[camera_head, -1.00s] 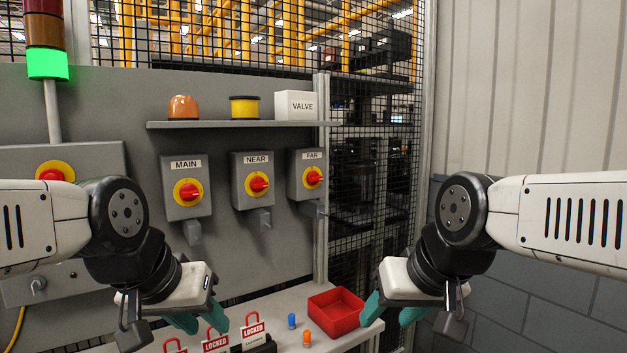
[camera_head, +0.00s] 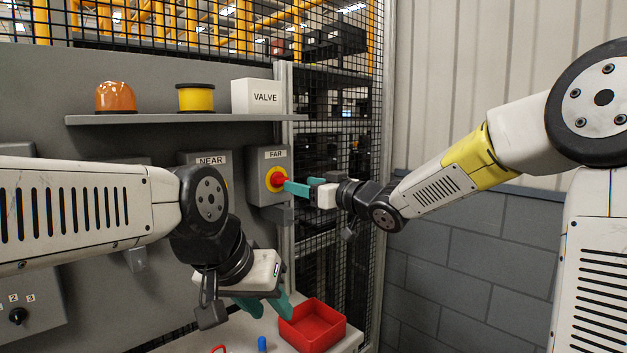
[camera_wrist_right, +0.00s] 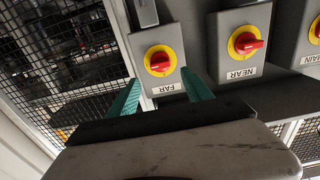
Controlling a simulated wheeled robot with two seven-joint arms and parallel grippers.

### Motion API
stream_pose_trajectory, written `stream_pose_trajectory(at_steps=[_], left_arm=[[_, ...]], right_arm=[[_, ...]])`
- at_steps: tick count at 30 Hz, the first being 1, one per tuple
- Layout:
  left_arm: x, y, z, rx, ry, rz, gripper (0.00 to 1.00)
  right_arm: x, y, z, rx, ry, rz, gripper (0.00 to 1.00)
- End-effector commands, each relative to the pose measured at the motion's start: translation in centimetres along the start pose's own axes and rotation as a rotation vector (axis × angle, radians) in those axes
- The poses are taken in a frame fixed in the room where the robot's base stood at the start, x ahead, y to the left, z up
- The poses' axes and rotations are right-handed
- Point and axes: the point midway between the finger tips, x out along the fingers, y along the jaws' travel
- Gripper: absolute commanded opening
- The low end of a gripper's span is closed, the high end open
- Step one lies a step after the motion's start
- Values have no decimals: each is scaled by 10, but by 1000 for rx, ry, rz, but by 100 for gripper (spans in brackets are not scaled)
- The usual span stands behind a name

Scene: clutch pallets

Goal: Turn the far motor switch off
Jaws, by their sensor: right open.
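The FAR switch box (camera_head: 267,155) is grey with a yellow ring and red knob (camera_head: 277,179). In the right wrist view the red knob (camera_wrist_right: 160,62) lies roughly crosswise, above the upside-down FAR label (camera_wrist_right: 167,88). My right gripper (camera_head: 287,186) is in front of this knob, its teal fingers pointing at it. In the right wrist view my right gripper (camera_wrist_right: 162,78) is open, with one finger to each side of the knob's lower part. I cannot tell whether they touch it. My left gripper (camera_head: 266,306) is open and empty, low over the bench.
The NEAR switch (camera_wrist_right: 246,42) stands beside FAR; my left arm partly hides it in the head view. A shelf (camera_head: 180,118) with the VALVE box (camera_head: 257,97) is above. A red tray (camera_head: 313,326) sits on the bench below. Mesh fencing (camera_head: 338,130) is right of FAR.

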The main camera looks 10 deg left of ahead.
Motion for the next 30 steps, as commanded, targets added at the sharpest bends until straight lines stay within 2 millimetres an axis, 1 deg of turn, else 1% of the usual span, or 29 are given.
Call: stream_pose_trajectory(at_steps=[5, 9, 12, 15, 19, 26, 30], left_arm=[[0, 0, 0, 0, 0, 0, 36], [0, 0, 0, 0, 0, 0, 36], [0, 0, 0, 0, 0, 0, 36], [0, 0, 0, 0, 0, 0, 36], [0, 0, 0, 0, 0, 0, 36], [0, 0, 0, 0, 0, 0, 36], [0, 0, 0, 0, 0, 0, 36]], right_arm=[[23, -2, -1, 3, 5, -7, 58], [47, -2, -1, 2, 4, -6, 58], [61, -2, -1, 3, 4, -4, 58], [70, -1, 0, 0, 2, -3, 58], [76, -1, -1, 0, 2, -2, 58], [76, -1, -1, 0, 2, -1, 58], [76, -1, -1, 0, 1, -1, 31]])
